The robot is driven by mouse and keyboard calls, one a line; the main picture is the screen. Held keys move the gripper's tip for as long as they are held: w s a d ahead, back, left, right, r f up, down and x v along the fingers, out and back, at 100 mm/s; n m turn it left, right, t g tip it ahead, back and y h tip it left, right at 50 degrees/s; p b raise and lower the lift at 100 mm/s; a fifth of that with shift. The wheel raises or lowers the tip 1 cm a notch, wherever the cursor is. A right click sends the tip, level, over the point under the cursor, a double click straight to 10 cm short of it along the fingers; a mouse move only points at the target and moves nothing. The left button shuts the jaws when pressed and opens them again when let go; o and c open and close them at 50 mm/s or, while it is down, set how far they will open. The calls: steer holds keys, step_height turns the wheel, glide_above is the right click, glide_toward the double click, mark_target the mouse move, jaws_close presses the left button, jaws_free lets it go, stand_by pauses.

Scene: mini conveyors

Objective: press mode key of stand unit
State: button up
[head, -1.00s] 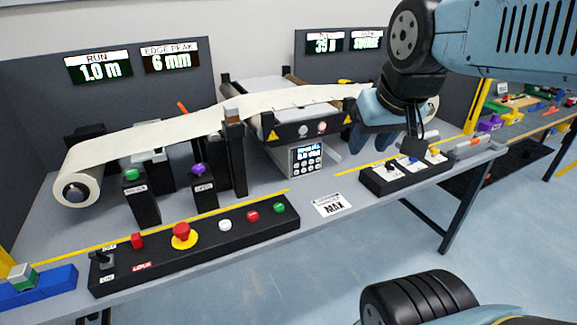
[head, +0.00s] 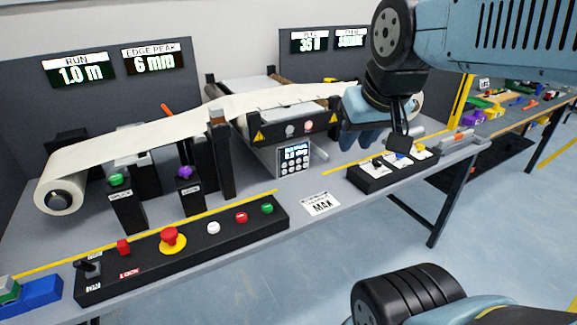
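The stand unit (head: 294,158) is a small grey panel with a lit display and several dark keys under it. It is fixed below the front of the conveyor, at the middle of the head view. Which key is the mode key is too small to read. My gripper (head: 362,142) hangs to the right of the unit, above and behind the right-hand black control box. Its blue fingers point down and touch no key that I can see. They look slightly apart, but their gap is not clear.
A long black control box (head: 185,250) with a red stop button and coloured buttons lies along the table's front. A smaller black box (head: 393,170) with switches stands at the right. A white "MAX" card (head: 320,204) lies between them. A paper web (head: 130,142) runs over the conveyor.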

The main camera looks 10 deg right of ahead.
jaws_close()
stand_by(1.4)
